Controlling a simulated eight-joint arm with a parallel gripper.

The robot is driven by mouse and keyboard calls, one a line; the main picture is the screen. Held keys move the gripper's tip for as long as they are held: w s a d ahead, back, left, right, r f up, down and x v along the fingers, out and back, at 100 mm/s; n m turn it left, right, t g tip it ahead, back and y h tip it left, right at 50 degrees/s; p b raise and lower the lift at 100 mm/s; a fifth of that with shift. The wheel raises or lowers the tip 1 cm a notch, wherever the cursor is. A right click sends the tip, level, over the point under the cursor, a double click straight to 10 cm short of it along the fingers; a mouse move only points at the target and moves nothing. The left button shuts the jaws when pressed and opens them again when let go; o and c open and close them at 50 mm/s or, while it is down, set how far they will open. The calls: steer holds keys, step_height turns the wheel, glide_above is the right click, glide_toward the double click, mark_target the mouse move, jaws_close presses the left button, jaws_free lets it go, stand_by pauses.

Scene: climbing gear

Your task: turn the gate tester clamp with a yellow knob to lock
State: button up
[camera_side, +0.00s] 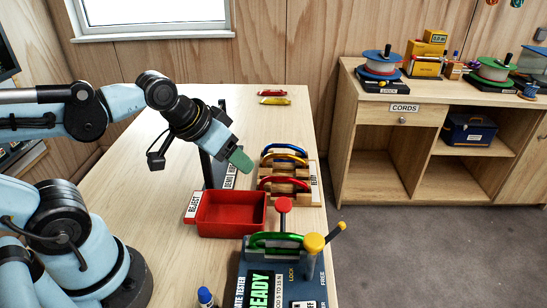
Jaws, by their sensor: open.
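The gate tester (258,285) stands at the front of the table, with a lit green "READY" display. A green carabiner (277,238) lies across its top. A yellow knob (314,243) with a lever ending in a yellow tip sits at its right, near the "LOCK" and "FREE" labels. A red knob (283,204) stands up behind the carabiner. My gripper (240,160) is open, with green fingertips, above the table behind the tester. It is apart from the knob and holds nothing that I can see.
A red tray (230,214) labelled "REJECT" lies behind the tester. A wooden rack (290,185) holds several coloured carabiners near the table's right edge. A blue-capped marker (206,297) is at the front. Two small carabiners (274,97) lie far back.

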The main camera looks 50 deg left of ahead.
steer(key=w+d+r+n+g+h, duration=0.2)
steer(key=d+r+n+g, duration=0.2)
steer(key=d+r, duration=0.3)
steer(key=n+g+h, duration=0.1)
steer(key=n+g, duration=0.4)
steer(key=g, duration=0.1)
glide_toward(314, 239)
steer(key=x, duration=0.8)
jaws_close()
